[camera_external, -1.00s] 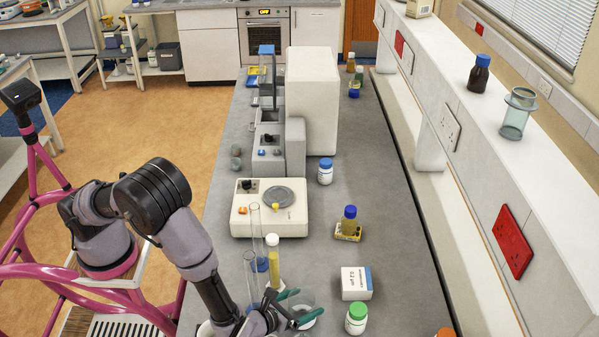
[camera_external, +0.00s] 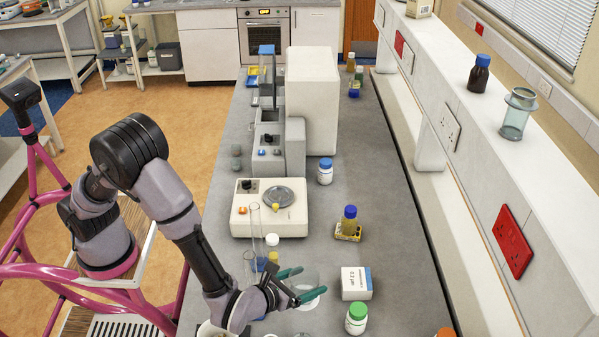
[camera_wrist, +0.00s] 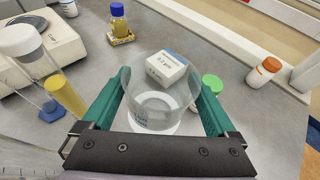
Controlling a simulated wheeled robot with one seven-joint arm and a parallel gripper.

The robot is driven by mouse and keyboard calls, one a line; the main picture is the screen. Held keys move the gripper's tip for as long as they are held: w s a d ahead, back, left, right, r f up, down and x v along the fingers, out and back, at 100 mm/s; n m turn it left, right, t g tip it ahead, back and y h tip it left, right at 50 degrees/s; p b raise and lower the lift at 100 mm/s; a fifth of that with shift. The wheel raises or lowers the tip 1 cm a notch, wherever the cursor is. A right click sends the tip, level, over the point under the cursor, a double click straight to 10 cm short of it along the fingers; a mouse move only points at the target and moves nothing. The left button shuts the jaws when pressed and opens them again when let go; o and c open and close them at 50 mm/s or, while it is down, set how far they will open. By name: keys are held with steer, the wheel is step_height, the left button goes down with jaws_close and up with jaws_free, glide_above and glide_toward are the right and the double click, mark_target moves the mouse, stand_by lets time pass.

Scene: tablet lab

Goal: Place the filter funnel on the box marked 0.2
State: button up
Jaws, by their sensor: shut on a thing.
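The filter funnel (camera_external: 309,283) is a clear, cup-shaped vessel. In the wrist view it (camera_wrist: 152,108) sits upright between my green fingers, and my gripper (camera_wrist: 163,84) is shut on it. In the external view my gripper (camera_external: 312,281) is at the front of the bench, just left of the box. The white box marked 0.2 (camera_external: 356,286) has a blue end and lies on the bench. In the wrist view the box (camera_wrist: 163,70) shows beyond the funnel and partly through its clear wall. I cannot tell the exact height of the funnel above the bench.
A green-capped bottle (camera_external: 356,318) stands close in front of the box. Tall cylinders (camera_external: 257,235) and a yellow tube (camera_wrist: 66,96) stand left of my gripper.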

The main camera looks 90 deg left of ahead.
steer(key=w+a+r, duration=0.3)
steer(key=w+a, duration=0.2)
steer(key=w, duration=0.3)
steer(key=w+a+r, duration=0.2)
steer(key=w+a, duration=0.3)
steer(key=w, duration=0.2)
glide_above(358, 278)
step_height(358, 278, down, 5)
steer(key=shift+m+t, duration=0.3)
steer(key=shift+f, duration=2.1)
steer(key=shift+f, duration=0.15)
steer(key=o, duration=1)
